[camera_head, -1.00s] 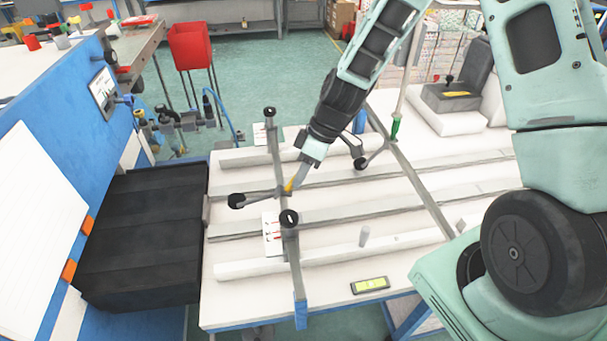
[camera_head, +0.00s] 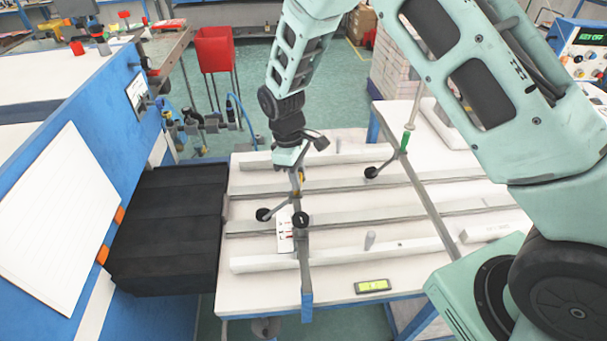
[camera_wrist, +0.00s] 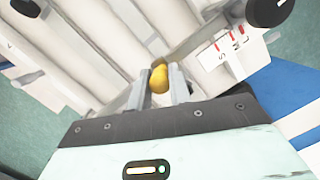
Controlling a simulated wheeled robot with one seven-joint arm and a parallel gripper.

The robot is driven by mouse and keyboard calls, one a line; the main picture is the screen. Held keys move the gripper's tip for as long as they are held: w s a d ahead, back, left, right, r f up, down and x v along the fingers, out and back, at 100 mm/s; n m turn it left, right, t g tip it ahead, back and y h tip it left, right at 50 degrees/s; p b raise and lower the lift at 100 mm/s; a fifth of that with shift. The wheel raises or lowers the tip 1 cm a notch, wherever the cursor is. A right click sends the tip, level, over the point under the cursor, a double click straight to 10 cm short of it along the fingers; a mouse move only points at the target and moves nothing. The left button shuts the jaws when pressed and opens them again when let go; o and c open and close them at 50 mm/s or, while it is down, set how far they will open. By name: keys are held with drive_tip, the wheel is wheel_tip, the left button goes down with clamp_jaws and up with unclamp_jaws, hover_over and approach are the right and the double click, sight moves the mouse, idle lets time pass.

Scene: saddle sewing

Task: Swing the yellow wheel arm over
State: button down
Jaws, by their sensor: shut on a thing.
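The yellow wheel arm shows in the head view as a yellow grip (camera_head: 301,174) with a thin grey rod running down-left to a black wheel (camera_head: 264,214). It sits over the grey crossbar (camera_head: 304,262) at the left of the white table. My gripper (camera_head: 298,176) points down at the yellow grip. In the wrist view the yellow grip (camera_wrist: 159,79) lies between the two grey fingers, which are shut on it. My gripper hides part of the arm and the far end of the crossbar in the head view.
A second arm with a black wheel (camera_head: 370,172) stands by a green-handled post (camera_head: 404,142) to the right. A black knob (camera_head: 300,219) tops the crossbar, beside a card with red marks (camera_head: 285,238). A black padded block (camera_head: 168,230) adjoins the table's left edge.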

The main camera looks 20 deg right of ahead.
drive_tip(key=shift+w+a+h, duration=0.15)
drive_tip(key=shift+a+h, duration=0.15)
drive_tip(key=shift+h, duration=0.1)
idle(0.3)
drive_tip(key=c, duration=1.3)
unclamp_jaws()
drive_tip(key=shift+a, duration=0.1)
drive_tip(key=b+v, duration=0.2)
drive_tip(key=v, duration=0.6)
drive_tip(key=b+v, duration=0.3)
drive_tip(key=v, duration=0.6)
drive_tip(key=shift+w+a+r, duration=0.15)
drive_tip(key=shift+w+a, duration=0.1)
